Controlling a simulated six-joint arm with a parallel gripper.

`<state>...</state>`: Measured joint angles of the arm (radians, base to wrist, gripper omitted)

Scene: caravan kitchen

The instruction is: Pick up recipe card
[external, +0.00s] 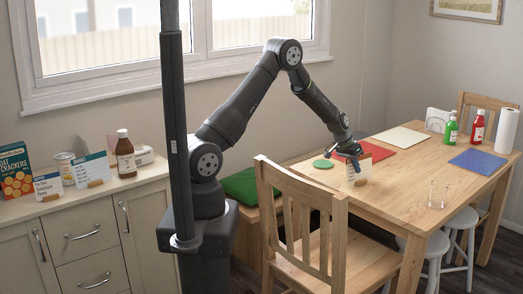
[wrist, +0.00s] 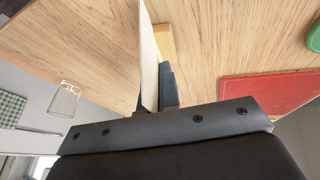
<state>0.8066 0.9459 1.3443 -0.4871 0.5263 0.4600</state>
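The recipe card (external: 363,167) is a small pale card standing upright in a wooden block holder (external: 361,182) at the near left part of the table. In the wrist view the card (wrist: 148,52) shows nearly edge-on, with the holder (wrist: 165,42) beside it. My gripper (external: 353,160) is at the card, reaching down from above. In the wrist view its dark fingers (wrist: 157,95) lie close on both sides of the card and appear shut on it; the left finger is mostly hidden. Whether the holder touches the table is hard to tell.
The wooden table (external: 410,185) also bears a green round mat (external: 323,164), a red mat (external: 374,153), a blue mat (external: 478,161), a clear glass (external: 437,195) and bottles. A wooden chair (external: 310,220) stands in front. More cards (external: 93,167) stand on the left counter.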

